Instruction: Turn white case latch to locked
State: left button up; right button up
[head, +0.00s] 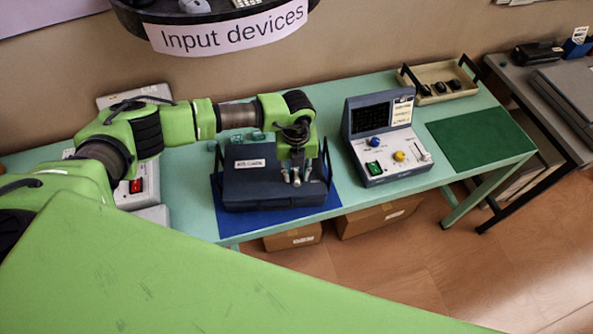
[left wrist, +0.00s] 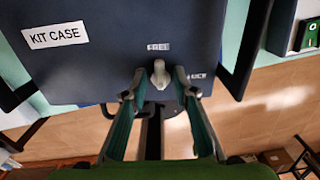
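The dark blue kit case (head: 250,185) lies shut on a blue mat on the table, with a white "KIT CASE" label. In the left wrist view its lid (left wrist: 100,70) fills the upper middle. The white latch (left wrist: 160,74) sits near the case's front edge, its narrow end toward the "FREE" label; the "LOCK" label, partly covered, is to its right. My left gripper (left wrist: 160,80) points down at it, one fingertip on each side, with small gaps visible. In the head view, the left gripper (head: 292,178) is over the case's front right. My right gripper is not seen.
A dark handle (head: 328,160) stands up at the case's right side. To the right are a control console (head: 385,140), a beige tray (head: 440,82) and a green mat (head: 482,138). A device with a red switch (head: 136,186) is on the left, behind my arm.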

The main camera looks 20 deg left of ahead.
pick_arm(q)
grip_shut()
jog(key=shift+w+f+m+b, duration=0.1)
jog(key=shift+f+m+b, duration=0.05)
jog(key=shift+m+b, duration=0.75)
jog(key=m+b, duration=0.4)
jog(key=b, duration=0.1)
jog(key=m+b, duration=0.5)
jog(key=b, duration=0.1)
jog(key=d+m+b, duration=0.1)
jog(key=m+b, duration=0.3)
jog(key=b, duration=0.2)
jog(key=shift+s+d+f+m, duration=0.1)
jog(key=shift+s+m, duration=0.1)
jog(key=shift+m, duration=0.1)
jog(key=shift+s+r+m+b, duration=0.1)
jog(key=shift+r+m+b, duration=0.05)
jog(key=shift+m+b, duration=0.6)
jog(key=shift+s+r+m+b, duration=0.1)
jog(key=shift+m+b, duration=0.55)
jog(key=shift+b, duration=0.1)
grip_release()
jog(key=shift+d, duration=0.1)
